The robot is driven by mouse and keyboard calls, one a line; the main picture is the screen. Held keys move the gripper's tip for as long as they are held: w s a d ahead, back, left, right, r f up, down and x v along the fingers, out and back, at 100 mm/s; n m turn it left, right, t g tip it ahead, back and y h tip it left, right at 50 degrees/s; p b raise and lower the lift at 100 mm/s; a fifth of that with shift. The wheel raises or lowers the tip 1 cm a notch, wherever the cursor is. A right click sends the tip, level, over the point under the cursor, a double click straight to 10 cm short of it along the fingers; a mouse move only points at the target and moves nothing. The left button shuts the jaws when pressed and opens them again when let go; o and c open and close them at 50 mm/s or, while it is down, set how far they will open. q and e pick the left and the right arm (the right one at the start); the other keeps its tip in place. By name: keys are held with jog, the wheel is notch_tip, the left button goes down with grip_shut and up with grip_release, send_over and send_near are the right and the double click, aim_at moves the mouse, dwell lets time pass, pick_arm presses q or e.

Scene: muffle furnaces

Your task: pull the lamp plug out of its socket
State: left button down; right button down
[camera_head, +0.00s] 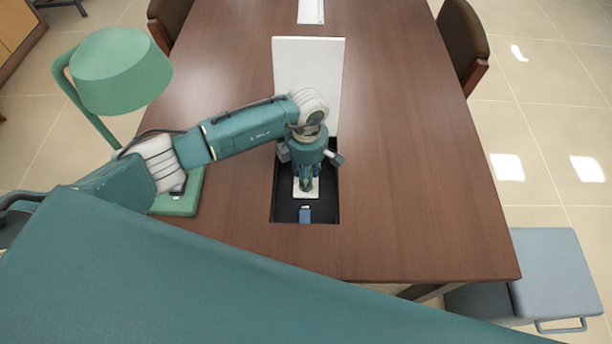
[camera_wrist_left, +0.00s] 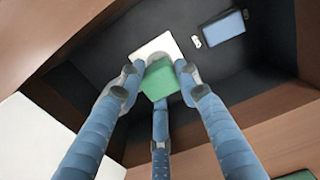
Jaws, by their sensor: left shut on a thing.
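The green lamp (camera_head: 122,72) stands at the left edge of the brown table. Its green plug (camera_wrist_left: 158,79) shows in the left wrist view between the blue fingers of my left gripper (camera_wrist_left: 156,80), which is shut on it. The plug is in front of a white socket plate (camera_wrist_left: 150,48) in the dark recess; I cannot tell how deep it sits. In the head view my left gripper (camera_head: 306,183) points down into the recess, over the white plate (camera_head: 312,194). The gripper hides the plug there. My right gripper is not in view.
The recess (camera_head: 289,212) in the table (camera_head: 410,190) also holds a small blue block (camera_head: 305,215). A white lid panel (camera_head: 309,70) stands open behind it. Chairs and a grey-blue bench (camera_head: 560,265) are around the table. The tabletop right of the recess is clear.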

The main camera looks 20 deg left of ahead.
pick_arm(q)
jog(key=shift+w+d+r, duration=0.15)
jog(key=shift+d+r, duration=0.15)
jog(key=shift+r, duration=0.4)
jog(key=shift+w, duration=0.1)
jog(key=c, duration=1.2)
grip_release()
jog(key=shift+d, duration=0.1)
jog(key=shift+f, duration=0.1)
notch_tip(320, 180, up, 8)
jog(key=shift+f, duration=0.2)
jog(key=shift+s+f, duration=0.1)
jog(key=shift+s, duration=0.15)
